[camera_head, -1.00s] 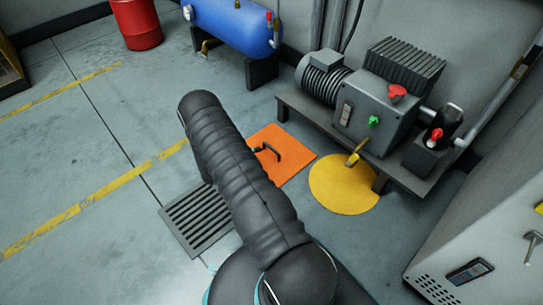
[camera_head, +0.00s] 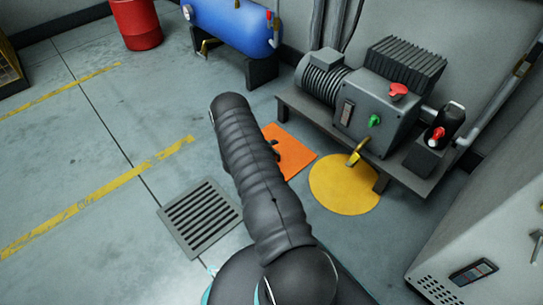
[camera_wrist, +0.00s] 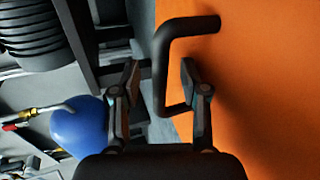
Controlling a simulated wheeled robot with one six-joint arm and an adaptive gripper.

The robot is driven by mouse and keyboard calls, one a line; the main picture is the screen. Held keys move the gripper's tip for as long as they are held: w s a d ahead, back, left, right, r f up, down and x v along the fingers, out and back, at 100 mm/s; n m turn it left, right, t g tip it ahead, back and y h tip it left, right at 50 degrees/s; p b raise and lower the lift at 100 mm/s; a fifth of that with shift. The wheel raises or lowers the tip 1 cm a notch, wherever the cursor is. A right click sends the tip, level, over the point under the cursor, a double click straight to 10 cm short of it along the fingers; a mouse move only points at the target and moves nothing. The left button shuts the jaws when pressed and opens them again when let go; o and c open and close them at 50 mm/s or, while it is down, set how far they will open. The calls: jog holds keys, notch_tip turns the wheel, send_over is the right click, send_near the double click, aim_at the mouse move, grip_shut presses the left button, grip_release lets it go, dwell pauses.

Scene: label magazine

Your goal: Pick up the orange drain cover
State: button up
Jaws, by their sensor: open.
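The orange drain cover (camera_head: 299,150) lies flat on the floor in the head view, partly hidden behind my dark arm. It fills the right side of the wrist view (camera_wrist: 270,80). Its black bent handle (camera_wrist: 187,28) stands up from the plate, and part of it also shows in the head view. My gripper (camera_wrist: 160,85) is open in the wrist view, with a finger on each side of the handle's near stretch. I cannot tell whether either finger touches it. The gripper is hidden by my arm in the head view.
A compressor unit on a low grey bench (camera_head: 330,130) stands right of the cover. A yellow round plate (camera_head: 343,190) lies in front of it. A floor grate (camera_head: 200,216) lies to the left. A blue tank (camera_head: 232,25) stands behind. Open floor is at left.

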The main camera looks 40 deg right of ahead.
grip_shut()
jog(key=shift+r, duration=0.15)
